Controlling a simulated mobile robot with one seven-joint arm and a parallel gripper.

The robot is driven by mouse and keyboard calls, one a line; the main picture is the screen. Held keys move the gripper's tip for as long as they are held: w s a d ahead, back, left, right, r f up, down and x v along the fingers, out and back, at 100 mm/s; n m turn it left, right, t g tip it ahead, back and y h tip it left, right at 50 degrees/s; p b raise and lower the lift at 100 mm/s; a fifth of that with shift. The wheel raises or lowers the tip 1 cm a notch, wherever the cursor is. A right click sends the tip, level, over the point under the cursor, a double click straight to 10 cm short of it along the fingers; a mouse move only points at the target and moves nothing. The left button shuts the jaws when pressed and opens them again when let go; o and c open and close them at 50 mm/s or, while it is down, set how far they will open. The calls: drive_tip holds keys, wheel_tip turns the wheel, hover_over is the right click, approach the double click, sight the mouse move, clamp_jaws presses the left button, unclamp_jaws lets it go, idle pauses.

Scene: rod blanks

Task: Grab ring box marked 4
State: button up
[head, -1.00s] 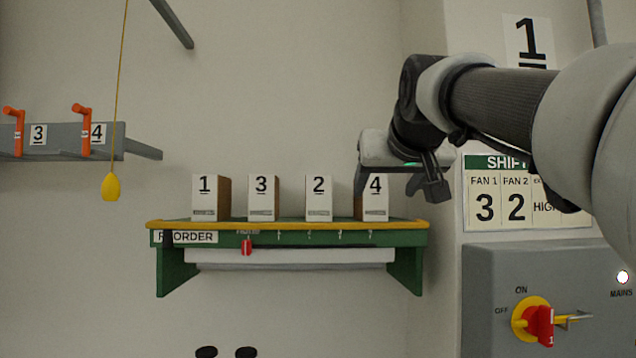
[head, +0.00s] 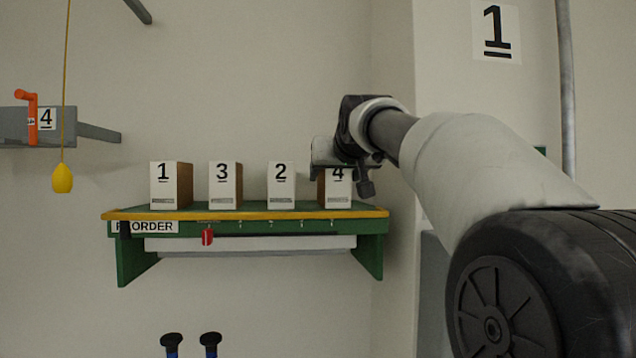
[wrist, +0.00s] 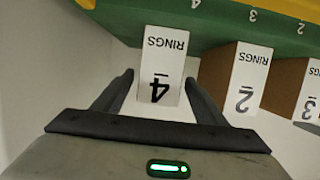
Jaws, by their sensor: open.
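The ring box marked 4 (head: 338,198) is a white-fronted box with brown sides, upright at the right end of the green shelf's row. In the wrist view the box marked 4 (wrist: 163,52) appears upside down, with "RINGS" on its face. My gripper (head: 341,180) is in front of the box and hides part of its top. In the wrist view my gripper (wrist: 159,76) is open, with one finger on each side of the box's upper part. A gap shows beside the fingers. I cannot tell how deep the fingers reach.
Boxes marked 2 (head: 281,186), 3 (head: 222,186) and 1 (head: 164,186) stand left along the green shelf (head: 250,212). In the wrist view, box 2 (wrist: 243,83) is close to my right-hand finger. A yellow pull hangs left (head: 62,178). A pale wall column (head: 395,230) is right.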

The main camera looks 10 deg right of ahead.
drive_tip(key=p+x, duration=0.1)
drive_tip(key=x, duration=0.4)
drive_tip(key=shift+w, duration=0.1)
drive_tip(key=shift+c, duration=0.2)
